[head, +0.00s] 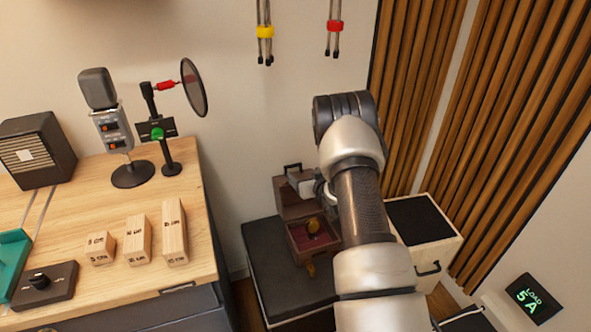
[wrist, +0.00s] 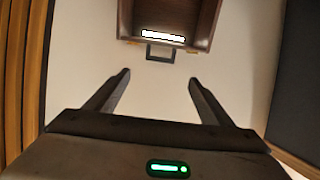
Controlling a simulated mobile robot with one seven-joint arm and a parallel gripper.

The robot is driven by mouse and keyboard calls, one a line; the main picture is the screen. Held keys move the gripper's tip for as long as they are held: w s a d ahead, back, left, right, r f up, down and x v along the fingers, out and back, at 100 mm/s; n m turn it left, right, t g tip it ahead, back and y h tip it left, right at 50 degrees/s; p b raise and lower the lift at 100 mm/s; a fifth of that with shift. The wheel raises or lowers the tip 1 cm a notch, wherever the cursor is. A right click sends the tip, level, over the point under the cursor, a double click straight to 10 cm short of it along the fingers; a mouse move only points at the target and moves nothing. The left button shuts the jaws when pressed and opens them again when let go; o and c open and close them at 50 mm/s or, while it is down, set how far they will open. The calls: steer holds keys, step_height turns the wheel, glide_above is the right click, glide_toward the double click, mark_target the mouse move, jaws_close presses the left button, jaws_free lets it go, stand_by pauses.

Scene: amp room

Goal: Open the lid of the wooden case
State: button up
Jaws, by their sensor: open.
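The wooden case (head: 297,256) stands on a dark padded top to the right of the desk. In the head view my arm hides part of the case, and the fingertips are hard to make out.
The dark padded top (head: 262,262) has bare room left of the case. A light cabinet (head: 440,248) stands at the right, near wooden wall slats (head: 410,110). The desk (head: 70,205) holds a microphone (head: 110,125) and wooden blocks (head: 137,240).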

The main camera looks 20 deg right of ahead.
mark_target(293, 166)
steer(key=b+x, duration=0.2)
steer(key=x, duration=0.9)
steer(key=shift+w+f, duration=0.1)
steer(key=shift+w, duration=0.1)
steer(key=shift+c, duration=0.4)
steer(key=c, duration=1.4)
steer(key=shift+f+b, duration=0.1)
steer(key=shift+b, duration=0.2)
steer(key=shift+c, duration=0.2)
